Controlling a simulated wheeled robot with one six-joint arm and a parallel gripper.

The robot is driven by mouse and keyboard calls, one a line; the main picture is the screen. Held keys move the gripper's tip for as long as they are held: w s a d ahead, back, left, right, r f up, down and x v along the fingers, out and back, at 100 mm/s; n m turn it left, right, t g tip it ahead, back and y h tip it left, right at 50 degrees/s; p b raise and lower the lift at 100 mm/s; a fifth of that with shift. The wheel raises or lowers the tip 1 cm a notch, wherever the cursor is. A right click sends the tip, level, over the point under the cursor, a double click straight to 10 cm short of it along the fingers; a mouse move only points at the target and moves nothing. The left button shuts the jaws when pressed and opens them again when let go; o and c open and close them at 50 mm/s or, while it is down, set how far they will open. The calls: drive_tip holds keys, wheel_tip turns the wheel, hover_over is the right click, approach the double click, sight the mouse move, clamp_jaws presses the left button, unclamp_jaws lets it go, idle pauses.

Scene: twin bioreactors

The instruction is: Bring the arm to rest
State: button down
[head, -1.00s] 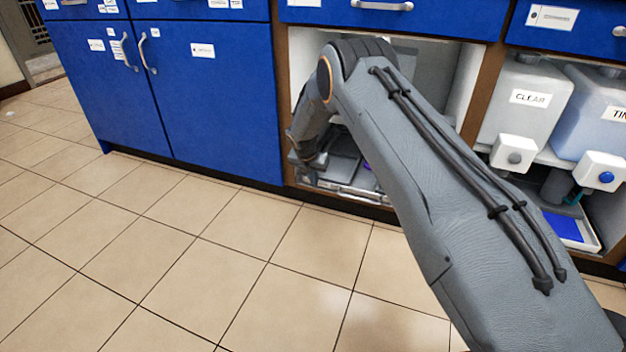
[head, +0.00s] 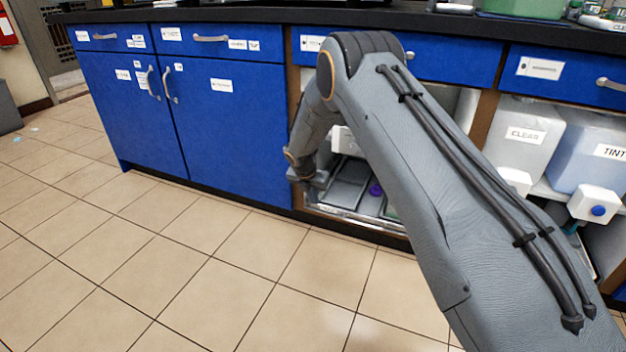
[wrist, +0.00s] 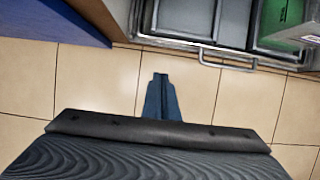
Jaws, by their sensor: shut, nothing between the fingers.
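My arm (head: 420,180) reaches from the lower right of the head view up to a bent elbow in front of the open cabinet bay, then folds down. Its far end hangs at the opening of the bay, and the fingers are hidden there. In the wrist view my gripper (wrist: 161,90) points away over the floor tiles. Its fingers are together with nothing between them. It is apart from the metal-edged tray (wrist: 225,58) in the bay.
The tray (head: 333,205) lies low in the open bay. Blue cabinets (head: 225,130) stand left of it. The CLEAR tank (head: 518,140) and TINT tank (head: 590,150) stand at right. A dark countertop (head: 250,17) runs above. Tiled floor (head: 190,270) in front is free.

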drive_tip(key=s+a+r+m+g+y, duration=0.1)
drive_tip(key=s+a+r+m, duration=0.4)
drive_tip(key=s+r, duration=0.65)
drive_tip(key=s+a+r+m, duration=0.3)
drive_tip(key=s+r+m, duration=0.3)
drive_tip(key=s+r, duration=0.5)
drive_tip(key=s+d+r+m+g+y, duration=0.1)
drive_tip(key=s+r+m, duration=0.25)
drive_tip(key=s, duration=0.75)
drive_tip(key=s+d+r+m+g+y+p, duration=0.1)
drive_tip(key=s+r+m, duration=0.3)
drive_tip(key=s, duration=0.7)
drive_tip(key=s+d+r+m+g+y, duration=0.15)
drive_tip(key=s+m, duration=0.45)
drive_tip(key=s, duration=0.6)
drive_tip(key=d+r+m+h+p, duration=0.1)
drive_tip(key=d+r+m+p, duration=0.1)
drive_tip(key=d+r+p, duration=0.5)
drive_tip(key=d+r+m+p, duration=0.2)
drive_tip(key=d+r+p, duration=0.5)
drive_tip(key=r+p, duration=0.5)
drive_tip(key=d+r+m+h+p, duration=0.1)
drive_tip(key=d+r+p, duration=0.6)
drive_tip(key=p, duration=1.2)
wheel_tip(320, 180, up, 4)
drive_tip(key=shift+w+f+m+t+h, duration=0.25)
drive_tip(key=shift+m+t+h, duration=0.1)
drive_tip(key=shift+m, duration=0.4)
